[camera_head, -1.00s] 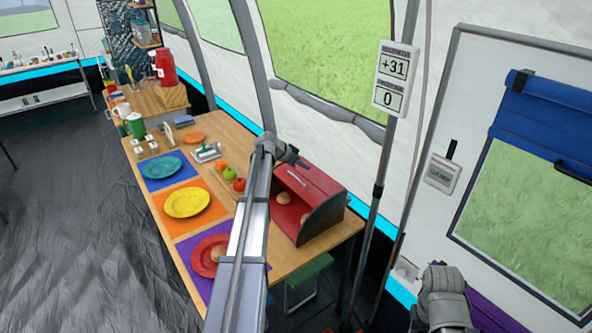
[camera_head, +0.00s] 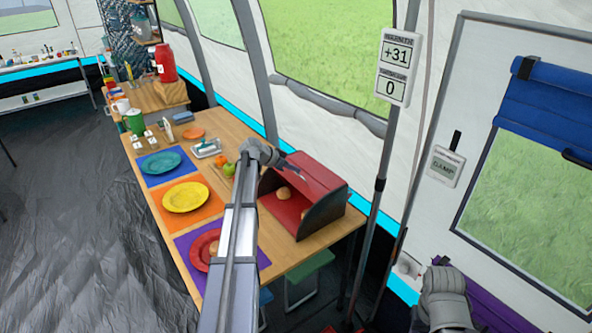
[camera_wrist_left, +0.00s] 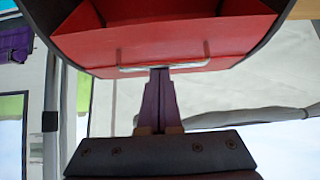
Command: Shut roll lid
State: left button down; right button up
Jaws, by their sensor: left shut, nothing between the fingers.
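The red bread box (camera_head: 340,192) with dark curved sides stands at the near right end of the table. Its roll lid is up and the front is open. Brown rolls (camera_head: 284,193) show inside. My left gripper (camera_head: 297,168) is at the lid's upper front and covers the handle in the head view. In the left wrist view, the shut, empty fingers (camera_wrist_left: 159,90) point at the silver lid handle (camera_wrist_left: 185,66), with their tips at or just beside it. I cannot tell whether they touch. My right gripper does not show; only a grey part of my right arm is at bottom right.
Apples (camera_head: 229,169) lie left of the box. A red plate (camera_head: 203,250), a yellow plate (camera_head: 186,197) and a teal plate (camera_head: 160,162) line the table's left side. A grey pole (camera_head: 376,205) stands close to the right of the box.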

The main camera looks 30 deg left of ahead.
pick_arm(q)
jog(key=s+a+f+t+b, duration=0.1)
jog(key=s+f+b, duration=0.3)
jog(key=b, duration=0.2)
jog(key=s+a+f+t+b, duration=0.1)
jog(key=s+a+f+b, duration=0.1)
jog(key=s+f+b, duration=0.2)
jog(key=s+a+f+t+h+b, duration=0.1)
jog(key=s+a+f+b, duration=0.1)
jog(key=s+f+b, duration=0.3)
jog(key=shift+a+f+b, duration=0.15)
jog(key=shift+f+b, duration=0.35)
jog(key=shift+b, duration=1.8)
jog(key=shift+s+f+b, duration=0.1)
jog(key=shift+f+b, duration=0.25)
jog(key=shift+s+f+b, duration=0.45)
jog(key=shift+f+b, duration=0.05)
jog(key=shift+b, duration=0.2)
jog(key=shift+w+f, duration=0.1)
jog(key=shift+w+r+p, duration=0.15)
jog(key=shift+r+p, duration=0.55)
jog(key=shift+p, duration=0.1)
notch_tip(320, 180, up, 9)
jog(key=p, duration=0.9)
jog(key=shift+r+t, duration=0.2)
jog(key=shift+t, duration=0.2)
